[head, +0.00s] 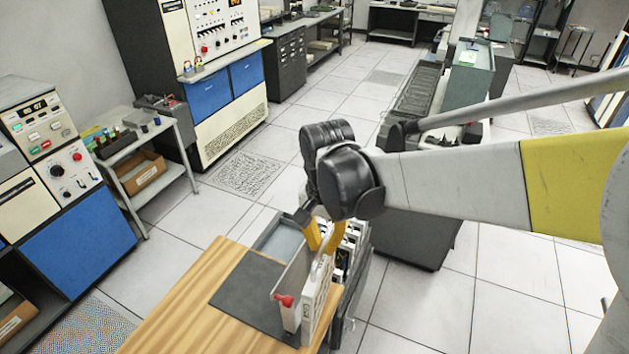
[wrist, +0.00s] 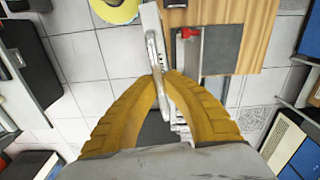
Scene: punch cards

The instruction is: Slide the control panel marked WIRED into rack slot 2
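My gripper (head: 325,247) is at the wooden table's right edge, with its yellow fingers pointing down. In the wrist view the fingertips (wrist: 163,73) close on a thin white panel (wrist: 152,38). The panel (head: 316,291) also shows in the head view as an upright, narrow white slab reaching toward the near edge. Its marking is too small to read. The rack (head: 358,262) stands just right of and behind the panel, with white and black upright parts inside. The gripper and panel partly hide it, and I cannot tell which slot is number 2.
A red knob (head: 284,299) sits on a grey upright plate left of the panel. A dark mat (head: 243,288) lies on the wooden table (head: 190,310). A yellow round object (wrist: 118,9) shows at the wrist view's top. Tiled floor is free to the right.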

